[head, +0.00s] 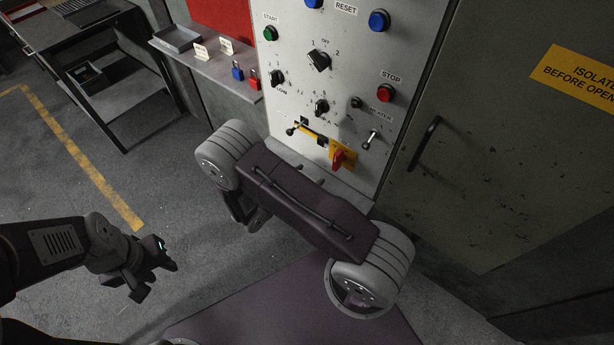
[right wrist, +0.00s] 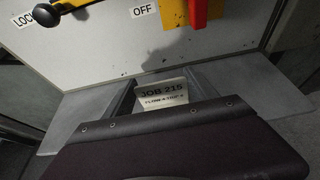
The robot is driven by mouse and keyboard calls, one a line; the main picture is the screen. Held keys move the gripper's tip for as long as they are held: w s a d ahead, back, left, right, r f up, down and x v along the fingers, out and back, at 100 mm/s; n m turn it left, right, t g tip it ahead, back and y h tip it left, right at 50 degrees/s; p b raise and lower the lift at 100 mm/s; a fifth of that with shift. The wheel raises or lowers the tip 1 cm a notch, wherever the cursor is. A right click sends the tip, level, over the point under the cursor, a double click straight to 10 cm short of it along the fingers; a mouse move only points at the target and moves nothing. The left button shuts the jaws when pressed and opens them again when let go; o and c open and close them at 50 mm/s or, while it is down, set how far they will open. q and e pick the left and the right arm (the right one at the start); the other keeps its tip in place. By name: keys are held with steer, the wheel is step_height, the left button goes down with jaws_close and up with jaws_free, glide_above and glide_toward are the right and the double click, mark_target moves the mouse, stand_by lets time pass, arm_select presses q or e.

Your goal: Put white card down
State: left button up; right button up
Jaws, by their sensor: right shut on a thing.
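A white card (right wrist: 162,91) printed "JOB 215", with a smaller second line, is between the two fingers of my right gripper (right wrist: 160,98) in the right wrist view. The gripper is shut on it, in front of the lower part of the control panel (head: 290,100). A pale grey ledge (right wrist: 78,118) runs below the panel; I cannot tell whether the card touches it. In the head view my right arm hides this card and the right gripper's fingertips. My left gripper (head: 156,274) is empty over the floor at the left, its fingers apart.
A grey wall shelf (head: 208,67) holds a tray (head: 178,40), two small white cards (head: 214,49), a blue padlock (head: 237,73) and a red padlock (head: 254,79). A red switch handle (head: 340,159) and levers stick out of the panel. A cabinet door stands at right.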

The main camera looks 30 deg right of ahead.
steer(key=shift+f, duration=0.15)
steer(key=o, duration=1.3)
